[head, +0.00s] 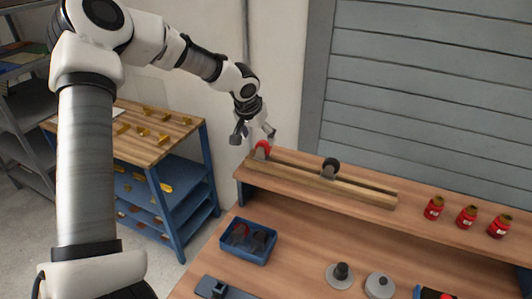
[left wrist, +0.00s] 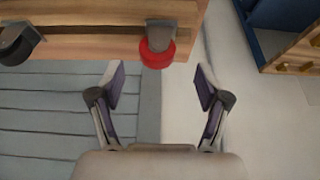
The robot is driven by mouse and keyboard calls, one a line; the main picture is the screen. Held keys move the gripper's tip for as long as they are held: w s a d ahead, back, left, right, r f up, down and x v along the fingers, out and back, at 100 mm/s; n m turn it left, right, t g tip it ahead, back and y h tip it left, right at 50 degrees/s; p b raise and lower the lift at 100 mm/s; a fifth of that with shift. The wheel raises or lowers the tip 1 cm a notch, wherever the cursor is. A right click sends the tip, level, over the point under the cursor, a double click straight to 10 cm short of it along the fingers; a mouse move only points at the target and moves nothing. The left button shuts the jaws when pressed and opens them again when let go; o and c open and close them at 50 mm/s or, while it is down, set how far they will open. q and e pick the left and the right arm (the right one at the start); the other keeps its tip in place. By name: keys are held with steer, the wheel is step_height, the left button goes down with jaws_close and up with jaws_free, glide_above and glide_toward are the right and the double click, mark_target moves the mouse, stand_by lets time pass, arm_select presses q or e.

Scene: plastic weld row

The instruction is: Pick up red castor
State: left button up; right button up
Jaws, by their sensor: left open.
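The red castor (head: 262,149) has a red wheel and a grey bracket and sits at the left end of a wooden rail on the raised shelf. In the left wrist view the red castor (left wrist: 158,52) is ahead of the fingers, between their lines and a little left of centre. My left gripper (head: 254,134) is open and empty, just above and beside the castor; its open fingers also show in the left wrist view (left wrist: 160,88). A clear gap separates the fingertips from the wheel. My right gripper is not in view.
A black castor (head: 330,167) stands further right on the wooden rail (head: 365,192). Several red jars (head: 467,216) are on the shelf at right. A blue bin (head: 248,256) with dark and red items lies below. A wooden-topped blue cart (head: 180,137) stands at left.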

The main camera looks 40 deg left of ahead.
mark_target(262, 143)
arm_select(q)
steer(key=p+x, duration=0.1)
steer(key=x, duration=0.3)
steer(key=p+x, duration=0.1)
steer(key=x, duration=0.1)
steer(key=shift+w+p, duration=0.3)
steer(key=shift+p, duration=0.05)
steer(key=shift+w+f, duration=0.15)
steer(key=c, duration=1.3)
